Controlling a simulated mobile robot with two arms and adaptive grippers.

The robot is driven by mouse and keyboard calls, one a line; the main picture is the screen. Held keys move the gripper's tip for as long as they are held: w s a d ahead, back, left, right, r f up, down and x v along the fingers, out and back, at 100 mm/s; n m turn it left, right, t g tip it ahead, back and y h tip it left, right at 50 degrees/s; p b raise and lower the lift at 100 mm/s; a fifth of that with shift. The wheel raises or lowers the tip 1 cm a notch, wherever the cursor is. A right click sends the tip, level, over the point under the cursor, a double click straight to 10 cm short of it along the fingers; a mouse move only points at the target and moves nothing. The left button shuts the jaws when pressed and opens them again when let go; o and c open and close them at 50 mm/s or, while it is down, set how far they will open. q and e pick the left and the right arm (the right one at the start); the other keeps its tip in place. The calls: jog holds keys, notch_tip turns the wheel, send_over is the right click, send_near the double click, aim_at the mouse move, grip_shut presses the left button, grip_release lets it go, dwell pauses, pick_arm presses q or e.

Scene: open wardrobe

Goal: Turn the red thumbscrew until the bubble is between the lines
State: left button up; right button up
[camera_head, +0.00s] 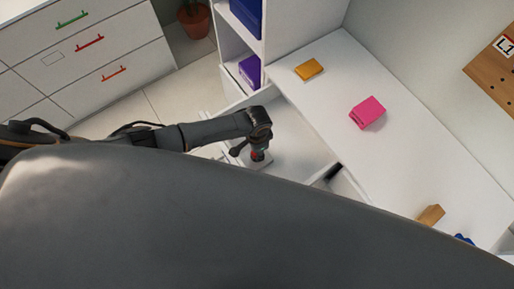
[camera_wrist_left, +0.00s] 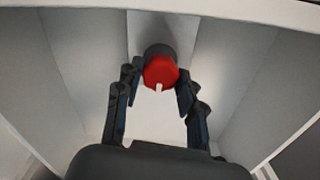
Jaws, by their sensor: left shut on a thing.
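The red thumbscrew (camera_wrist_left: 160,71) shows in the left wrist view as a red round knob with a small white notch or mark at its lower edge and a dark part behind it. My left gripper (camera_wrist_left: 158,80) is shut on it, with a finger on each side. In the head view the left gripper (camera_head: 257,150) points down over an open drawer, and only a bit of red shows by its fingers. The bubble and the lines do not show in either view. My right gripper does not show.
A white desk top (camera_head: 335,85) right of the gripper bears an orange block (camera_head: 309,69), a pink block (camera_head: 367,112) and a wooden block (camera_head: 431,215). Drawer walls surround the left gripper. A shelf (camera_head: 240,45) stands behind, and a white drawer cabinet (camera_head: 85,60) stands at far left.

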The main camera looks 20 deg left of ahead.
pick_arm(q)
jog(key=m, duration=0.4)
jog(key=shift+m, duration=0.3)
jog(key=m, duration=0.3)
jog(key=shift+s+f+m, duration=0.1)
jog(key=shift+m, duration=0.2)
jog(key=m, duration=0.4)
jog(key=shift+m, duration=0.3)
jog(key=m+b, duration=0.1)
jog(key=m, duration=0.3)
jog(key=shift+s+m, duration=0.1)
jog(key=shift+m, duration=0.2)
jog(key=o, duration=1.1)
jog(key=shift+c, duration=0.2)
jog(key=shift+o, duration=0.6)
